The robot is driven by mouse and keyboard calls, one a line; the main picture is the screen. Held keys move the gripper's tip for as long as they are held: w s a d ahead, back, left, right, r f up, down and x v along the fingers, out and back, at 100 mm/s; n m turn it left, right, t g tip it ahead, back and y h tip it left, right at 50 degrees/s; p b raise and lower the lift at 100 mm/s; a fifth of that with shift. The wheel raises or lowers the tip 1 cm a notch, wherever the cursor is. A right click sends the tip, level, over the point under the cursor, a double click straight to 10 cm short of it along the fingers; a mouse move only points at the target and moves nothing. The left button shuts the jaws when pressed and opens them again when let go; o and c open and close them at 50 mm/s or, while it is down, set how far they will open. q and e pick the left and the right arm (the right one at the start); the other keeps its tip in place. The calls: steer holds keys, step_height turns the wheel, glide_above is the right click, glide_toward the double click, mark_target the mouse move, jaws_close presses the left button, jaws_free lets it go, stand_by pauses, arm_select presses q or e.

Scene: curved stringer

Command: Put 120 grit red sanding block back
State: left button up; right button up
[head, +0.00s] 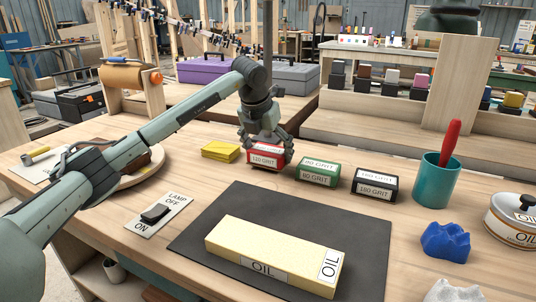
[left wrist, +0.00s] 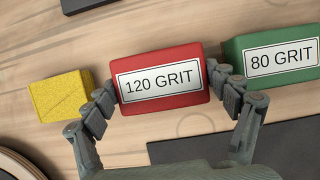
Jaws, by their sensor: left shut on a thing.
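The red sanding block (head: 265,159) has a white "120 GRIT" label and sits in the row at the back of the workbench. It also shows in the left wrist view (left wrist: 162,104), label facing the camera. My left gripper (head: 264,145) comes down over it from above and is shut on it, with a finger at each short end; the fingers also show in the left wrist view (left wrist: 164,94). I cannot tell whether the block touches the bench top. My right gripper is not in view.
A green 80 grit block (head: 317,173) stands close to the right, then a black 180 grit block (head: 374,186). A yellow block (head: 220,151) lies to the left. A dark mat (head: 210,236) with a pale oil stone (head: 272,258) is in front. A teal cup (head: 437,180) stands at right.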

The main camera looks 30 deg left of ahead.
arm_select(q)
steer(key=shift+f, duration=0.5)
steer(key=shift+f, duration=0.15)
steer(key=o, duration=0.7)
steer(key=shift+o, duration=1.3)
